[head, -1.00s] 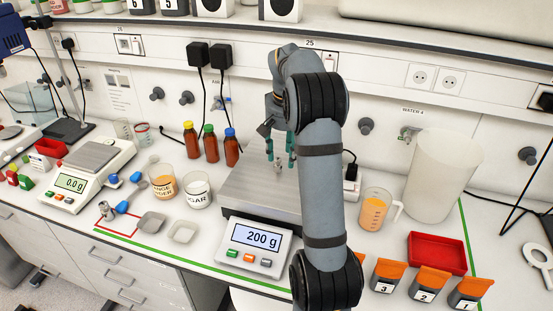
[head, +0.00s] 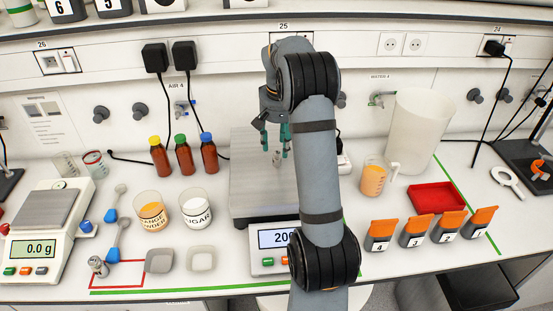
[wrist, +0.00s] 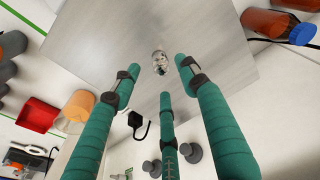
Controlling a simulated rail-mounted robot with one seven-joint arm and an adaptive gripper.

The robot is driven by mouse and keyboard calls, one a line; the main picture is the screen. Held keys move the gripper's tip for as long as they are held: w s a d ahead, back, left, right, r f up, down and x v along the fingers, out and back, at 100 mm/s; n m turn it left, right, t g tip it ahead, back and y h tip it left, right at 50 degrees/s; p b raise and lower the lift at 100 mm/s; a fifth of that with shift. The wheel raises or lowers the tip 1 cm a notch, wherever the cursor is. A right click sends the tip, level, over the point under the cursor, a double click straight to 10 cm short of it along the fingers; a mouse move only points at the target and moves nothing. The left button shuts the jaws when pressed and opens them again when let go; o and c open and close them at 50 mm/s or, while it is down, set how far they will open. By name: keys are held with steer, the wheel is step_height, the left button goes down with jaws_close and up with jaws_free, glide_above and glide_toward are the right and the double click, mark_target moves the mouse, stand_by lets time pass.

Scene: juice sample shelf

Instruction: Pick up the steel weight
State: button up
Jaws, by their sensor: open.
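A small shiny steel weight (head: 276,159) stands on the steel plate of the large scale (head: 248,190). It also shows in the wrist view (wrist: 160,62), just beyond and between my fingertips. My gripper (head: 275,146) is at the weight, with teal fingers pointing down on either side of it. In the wrist view my gripper (wrist: 160,76) has its three fingers spread open and empty. Whether any finger touches the weight I cannot tell. The scale's display (head: 278,239) is partly hidden by my arm; "20" is legible.
Beakers of orange powder (head: 152,212) and sugar (head: 196,208) stand left of the scale, with several brown bottles (head: 184,157) behind. An orange juice jug (head: 373,178), red tray (head: 436,198) and large white container (head: 414,130) stand at right. A smaller scale (head: 45,220) is at far left.

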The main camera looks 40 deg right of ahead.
mark_target(277, 152)
steer(key=shift+w+d+f+p, duration=0.15)
steer(key=shift+f+p, duration=0.2)
steer(key=shift+f, duration=0.65)
steer(key=shift+w+f+p, duration=0.15)
steer(key=shift+f+p, duration=0.15)
steer(key=shift+f, duration=0.7)
steer(key=shift+w+d+f+p, duration=0.15)
steer(key=shift+f+p, duration=0.2)
steer(key=shift+f, duration=0.65)
steer(key=shift+c, duration=1)
jaws_close()
